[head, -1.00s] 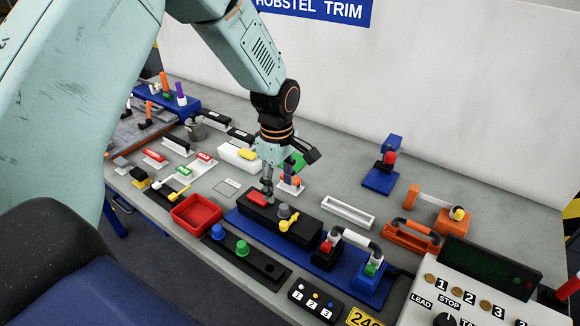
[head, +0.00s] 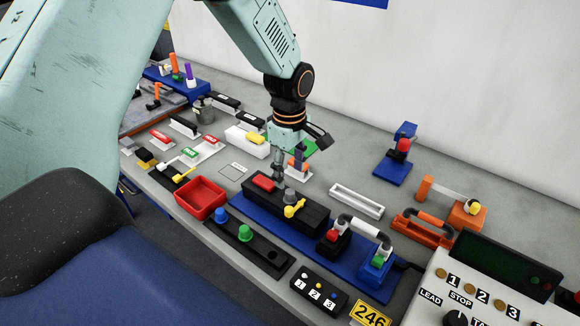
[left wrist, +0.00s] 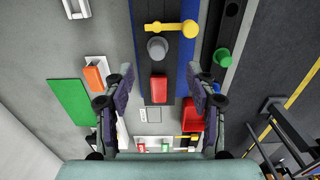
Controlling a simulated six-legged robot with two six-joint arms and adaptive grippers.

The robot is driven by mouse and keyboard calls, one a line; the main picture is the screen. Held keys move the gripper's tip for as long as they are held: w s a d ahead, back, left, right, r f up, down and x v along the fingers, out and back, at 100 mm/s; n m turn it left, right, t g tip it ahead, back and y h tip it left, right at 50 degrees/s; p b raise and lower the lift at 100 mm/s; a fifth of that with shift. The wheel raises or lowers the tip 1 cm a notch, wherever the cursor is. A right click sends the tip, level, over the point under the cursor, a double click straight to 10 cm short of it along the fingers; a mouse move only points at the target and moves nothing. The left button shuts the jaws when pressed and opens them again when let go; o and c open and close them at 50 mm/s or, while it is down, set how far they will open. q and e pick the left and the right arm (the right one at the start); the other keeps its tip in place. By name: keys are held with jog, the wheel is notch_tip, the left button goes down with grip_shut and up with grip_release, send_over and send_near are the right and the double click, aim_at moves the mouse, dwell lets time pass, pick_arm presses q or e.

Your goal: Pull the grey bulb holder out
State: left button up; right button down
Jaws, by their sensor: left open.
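The grey bulb holder (head: 290,196) is a short round knob standing on a long black box (head: 311,216), between a red block (head: 263,183) and a yellow lever (head: 295,208). In the left wrist view the grey bulb holder (left wrist: 157,47) sits ahead of the fingertips, beyond the red block (left wrist: 158,87). My left gripper (head: 279,181) is open and empty, pointing down over the black box just beside the holder. Its two fingers (left wrist: 160,78) show wide apart in the left wrist view. My right gripper is not in view.
The black box rests on a blue base (head: 262,223) with a grey looped handle (head: 360,229) at its right. A red tray (head: 201,197) and a black strip with blue and green knobs (head: 245,234) lie in front. A white open tray (head: 356,201) stands behind.

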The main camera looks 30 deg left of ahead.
aim_at(290, 191)
pick_arm(q)
notch_tip(290, 191, down, 2)
jog(key=shift+w+b, duration=0.1)
jog(key=shift+b, duration=0.55)
jog(key=shift+w+a+f+b, duration=0.15)
jog(key=shift+f+b, duration=0.4)
jog(key=shift+f, duration=1.4)
